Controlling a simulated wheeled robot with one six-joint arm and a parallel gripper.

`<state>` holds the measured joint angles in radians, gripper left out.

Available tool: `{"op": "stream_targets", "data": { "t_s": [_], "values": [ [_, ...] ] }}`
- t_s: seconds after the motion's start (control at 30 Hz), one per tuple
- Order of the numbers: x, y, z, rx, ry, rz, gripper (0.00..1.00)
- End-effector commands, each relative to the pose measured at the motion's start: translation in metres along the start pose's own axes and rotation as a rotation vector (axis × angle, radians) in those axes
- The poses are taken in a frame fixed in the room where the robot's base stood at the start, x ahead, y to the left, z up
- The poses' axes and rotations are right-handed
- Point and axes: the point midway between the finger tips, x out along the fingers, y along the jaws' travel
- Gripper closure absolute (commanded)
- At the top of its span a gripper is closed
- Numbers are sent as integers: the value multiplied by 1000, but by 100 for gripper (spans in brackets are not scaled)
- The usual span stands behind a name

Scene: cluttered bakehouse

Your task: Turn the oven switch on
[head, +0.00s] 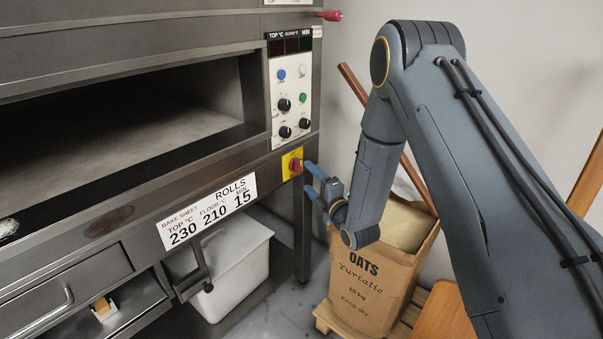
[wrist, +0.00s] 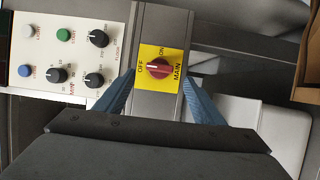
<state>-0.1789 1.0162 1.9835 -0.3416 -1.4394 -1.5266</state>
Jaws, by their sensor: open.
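The oven switch is a red rotary knob (head: 295,165) on a yellow plate, on the front rail of the oven under its control panel. In the wrist view the red knob (wrist: 159,68) sits between the words OFF, ON and MAIN, and its grip bar lies roughly in line with OFF. My gripper (head: 309,178) is open and empty, with its blue fingers pointing at the switch from the right. In the wrist view my gripper (wrist: 159,82) has one finger on each side of the yellow plate. I cannot tell whether the fingers touch the plate.
The control panel (head: 291,95) with several knobs and buttons is just above the switch. The oven chamber (head: 110,125) is open at left. An oats sack (head: 360,270) stands on a pallet below my arm, and a white bin (head: 235,270) is under the oven.

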Motion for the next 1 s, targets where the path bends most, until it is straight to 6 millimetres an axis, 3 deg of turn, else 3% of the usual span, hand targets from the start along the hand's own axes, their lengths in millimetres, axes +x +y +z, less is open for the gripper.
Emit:
{"op": "stream_targets", "data": {
  "t_s": [0.4, 0.8, 0.87, 1.0],
  "values": [
    [58, 1, 0, 2, -1, -1, 38],
    [68, 1, 0, 3, -2, -3, 38],
    [68, 1, 0, 3, -2, -2, 44],
    [68, 1, 0, 3, -2, -3, 68]
  ]
}}
